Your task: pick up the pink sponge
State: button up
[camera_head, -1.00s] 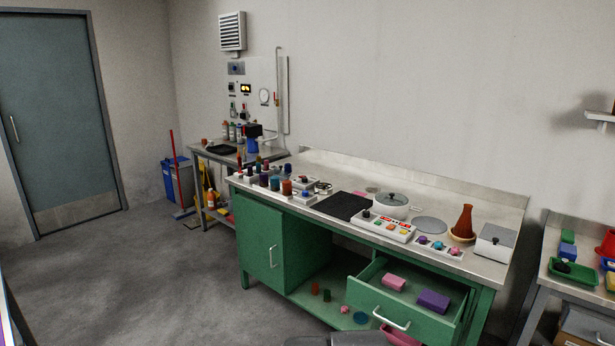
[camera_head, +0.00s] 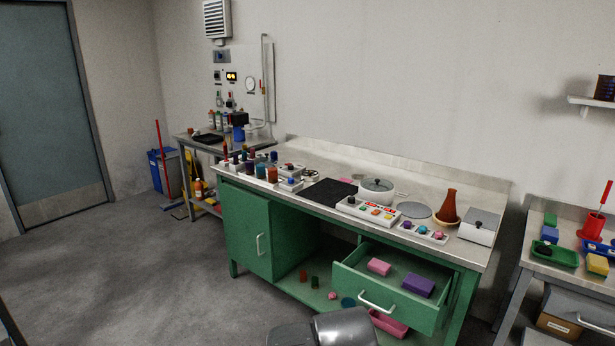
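A pink block (camera_head: 379,267), which looks like the pink sponge, lies in the open drawer (camera_head: 376,302) of the green workbench (camera_head: 248,234). It lies to the left of a purple block (camera_head: 419,286), with a gap between them. Nothing covers it from this view. A grey rounded part of my own arm shows at the bottom centre, in front of the bench and lower left of the drawer. The fingers of my gripper are not visible.
The benchtop holds a pot (camera_head: 376,192), a control box (camera_head: 367,213), a brown flask (camera_head: 447,206) and several bottles. Below the drawer, a pink tub (camera_head: 390,325) and small items sit on the shelf. A side table (camera_head: 519,277) stands right. Open floor lies left.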

aim_at(375, 266)
jog(key=i+z, duration=0.1)
jog(key=i, duration=0.45)
jog(key=i+j+z, duration=0.1)
jog(key=i, duration=0.5)
jog(key=i+j+z, duration=0.1)
jog(key=i, duration=0.45)
jog(key=j, duration=0.1)
